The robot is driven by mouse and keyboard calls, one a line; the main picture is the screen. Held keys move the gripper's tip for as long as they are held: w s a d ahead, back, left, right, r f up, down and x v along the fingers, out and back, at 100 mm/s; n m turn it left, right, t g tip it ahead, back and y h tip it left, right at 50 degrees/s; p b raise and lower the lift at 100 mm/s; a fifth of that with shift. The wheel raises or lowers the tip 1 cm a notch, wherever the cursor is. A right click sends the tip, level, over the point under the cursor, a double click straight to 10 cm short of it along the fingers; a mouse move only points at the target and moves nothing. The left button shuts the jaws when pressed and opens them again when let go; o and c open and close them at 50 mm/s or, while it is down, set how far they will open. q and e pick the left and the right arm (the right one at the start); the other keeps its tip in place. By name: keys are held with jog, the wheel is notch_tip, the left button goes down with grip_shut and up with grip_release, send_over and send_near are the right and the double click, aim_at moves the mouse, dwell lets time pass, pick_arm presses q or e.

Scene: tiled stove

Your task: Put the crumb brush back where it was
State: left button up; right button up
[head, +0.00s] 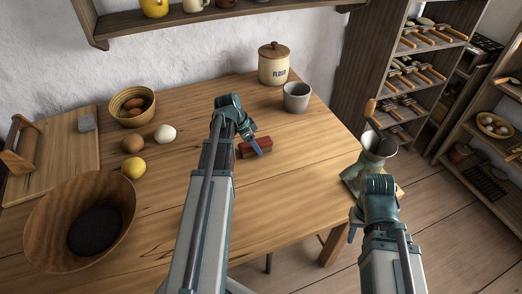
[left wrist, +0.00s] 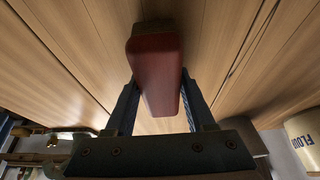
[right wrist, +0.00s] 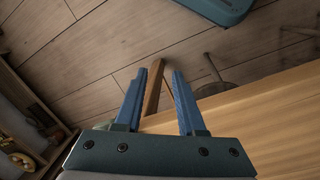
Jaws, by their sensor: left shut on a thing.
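The crumb brush (head: 256,146) has a red-brown block body and is at the middle of the wooden table. My left gripper (head: 258,149) is shut on it. In the left wrist view the red brush (left wrist: 155,75) sits between the two fingers of the left gripper (left wrist: 162,105), with a darker strip at its far end. I cannot tell whether the brush touches the table. My right gripper (right wrist: 160,85) is open and empty in the right wrist view, beside the table's right edge.
The table's centre right is clear.

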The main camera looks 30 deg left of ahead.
pick_arm(q)
jog(key=shift+f, duration=0.1)
jog(key=shift+s+a, duration=0.1)
jog(key=shift+a, duration=0.05)
jog(key=shift+f, duration=0.1)
jog(key=o, duration=1.3)
jog(key=shift+s+r+p, duration=0.1)
jog(key=shift+r+p, duration=0.7)
jog(key=p+v, duration=0.9)
jog(key=v, duration=0.1)
jog(key=shift+a+r+p, duration=0.15)
jog(key=shift+r+p, duration=0.2)
jog(key=shift+p, duration=0.05)
